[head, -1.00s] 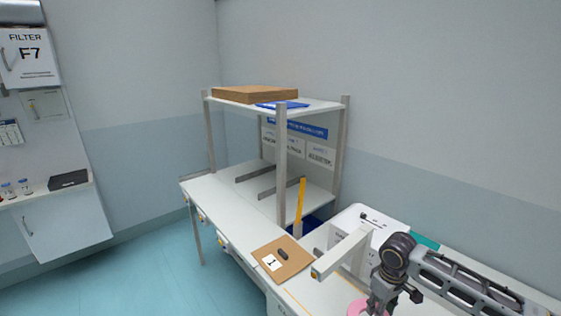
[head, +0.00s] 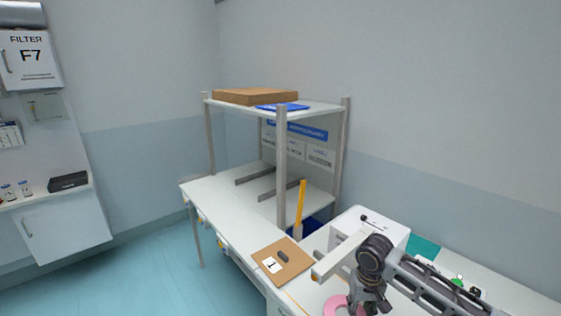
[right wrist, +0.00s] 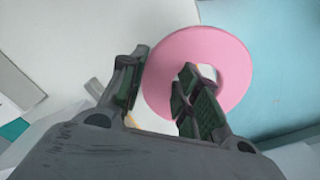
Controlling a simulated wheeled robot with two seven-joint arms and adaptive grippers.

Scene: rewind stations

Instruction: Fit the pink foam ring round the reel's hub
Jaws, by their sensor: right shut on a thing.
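The pink foam ring (head: 331,306) is at the bottom edge of the head view, partly cut off, beside my right gripper (head: 368,303). In the right wrist view the ring (right wrist: 233,80) is flat and broad. My right gripper (right wrist: 160,64) is shut on its band, with one finger in the hole and the other outside the rim. The ring appears to be held above the white worktop. I cannot make out the reel or its hub in either view. My left gripper is out of view.
A white box (head: 376,223) and a pale arm-like bracket (head: 338,256) stand close to my right gripper. A brown board (head: 294,259) with a dark object lies to the left. A shelf rack with a cardboard box (head: 255,96) stands behind. Blue floor (head: 150,285) is open at left.

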